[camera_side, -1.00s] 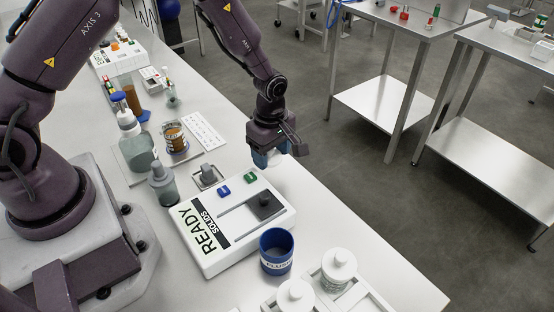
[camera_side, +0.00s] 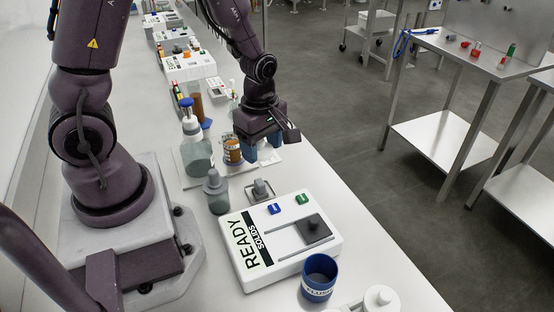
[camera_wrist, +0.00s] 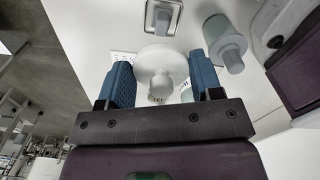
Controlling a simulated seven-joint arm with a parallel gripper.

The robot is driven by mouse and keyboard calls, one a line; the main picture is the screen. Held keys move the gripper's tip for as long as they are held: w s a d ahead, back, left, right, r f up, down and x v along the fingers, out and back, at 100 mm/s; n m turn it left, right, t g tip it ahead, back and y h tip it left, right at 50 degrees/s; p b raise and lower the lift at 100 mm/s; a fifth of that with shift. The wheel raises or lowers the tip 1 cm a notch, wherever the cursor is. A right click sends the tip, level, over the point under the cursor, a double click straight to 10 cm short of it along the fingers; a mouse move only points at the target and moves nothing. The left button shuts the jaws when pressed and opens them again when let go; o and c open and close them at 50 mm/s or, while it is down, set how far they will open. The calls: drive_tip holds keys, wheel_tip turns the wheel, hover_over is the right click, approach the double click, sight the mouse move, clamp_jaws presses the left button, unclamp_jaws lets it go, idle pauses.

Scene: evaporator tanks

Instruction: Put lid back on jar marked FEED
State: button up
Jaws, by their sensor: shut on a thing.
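My gripper (camera_side: 262,140) is above the bench, beside and partly in front of a small jar (camera_side: 232,150) with orange-brown contents and a pale label. In the wrist view its blue fingers (camera_wrist: 163,82) are on either side of a white round lid (camera_wrist: 156,57) with a knob, and they are shut on it. The small jar stands on a white tray (camera_side: 272,160). I cannot read FEED on any jar, and the small jar's rim is partly hidden by my gripper.
A tall bottle (camera_side: 196,145) and a grey-capped bottle (camera_side: 216,192) stand left of the gripper. A white READY/SOLIDS box (camera_side: 285,258), a blue cup (camera_side: 319,277) and a white-lidded jar (camera_side: 380,299) are in front. Bare bench lies at the right edge.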

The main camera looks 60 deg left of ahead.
drive_tip(key=s+a+r+n, duration=0.15)
drive_tip(key=a+n, duration=0.25)
drive_tip(key=a, duration=1.1)
drive_tip(key=shift+f, duration=3.2)
drive_tip(key=shift+f, duration=0.15)
drive_tip(key=o, duration=1.2)
drive_tip(key=shift+c, duration=0.2)
wheel_tip(320, 180, up, 7)
